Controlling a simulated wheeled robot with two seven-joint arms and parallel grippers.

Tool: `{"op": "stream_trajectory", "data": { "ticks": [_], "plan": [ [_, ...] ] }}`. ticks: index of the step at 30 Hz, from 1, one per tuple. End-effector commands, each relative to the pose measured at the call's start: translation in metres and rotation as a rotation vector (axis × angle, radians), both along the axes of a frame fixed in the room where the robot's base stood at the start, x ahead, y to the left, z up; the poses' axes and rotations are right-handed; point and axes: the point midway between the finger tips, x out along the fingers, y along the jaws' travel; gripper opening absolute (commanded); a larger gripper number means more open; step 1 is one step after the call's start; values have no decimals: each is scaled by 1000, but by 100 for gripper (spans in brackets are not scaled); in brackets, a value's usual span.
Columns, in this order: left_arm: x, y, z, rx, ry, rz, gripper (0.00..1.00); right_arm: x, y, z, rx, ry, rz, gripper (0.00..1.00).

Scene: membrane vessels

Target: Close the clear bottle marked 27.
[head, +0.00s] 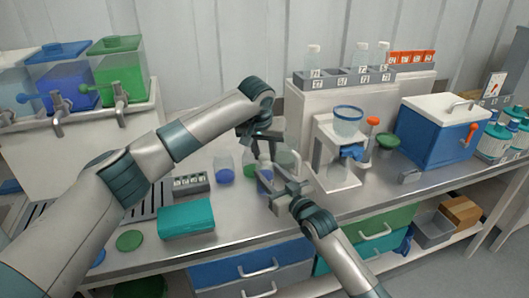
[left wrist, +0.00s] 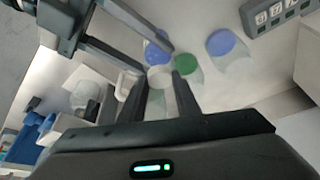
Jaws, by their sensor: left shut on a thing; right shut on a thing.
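My left gripper (head: 262,150) points down over the middle of the bench. In the left wrist view its fingers (left wrist: 160,95) close on a small whitish round thing (left wrist: 159,77), perhaps a cap or bottle top. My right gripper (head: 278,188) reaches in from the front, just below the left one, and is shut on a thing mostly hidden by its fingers. In the left wrist view the right gripper (left wrist: 122,45) comes in from the upper left toward the same spot. I cannot read a 27 on anything held.
A blue-lidded jar (head: 225,170) and a green-lidded jar (head: 250,170) stand close left of the grippers. A teal box (head: 187,219) and a green disc (head: 129,240) lie further left. A white stand (head: 338,175) is close right. Clear bottles (head: 314,57) stand on the back rack.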

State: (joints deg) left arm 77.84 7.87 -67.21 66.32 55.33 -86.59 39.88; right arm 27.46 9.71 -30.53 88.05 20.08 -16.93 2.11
Motion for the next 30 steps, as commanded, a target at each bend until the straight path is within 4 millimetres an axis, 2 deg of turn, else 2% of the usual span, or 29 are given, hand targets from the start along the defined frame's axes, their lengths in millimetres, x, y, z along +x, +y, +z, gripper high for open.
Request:
{"op": "stream_trajectory", "data": {
  "ticks": [5,8,30],
  "plan": [
    [0,1,0,0,3,-60,9,0,0,-1,-1,1,0,0],
    [0,2,-1,-2,7,-154,9,0,0,-1,-1,1,0,0],
    [9,7,1,1,5,-1011,9,0,0,-1,-1,0,-1,0]
  ]
}}
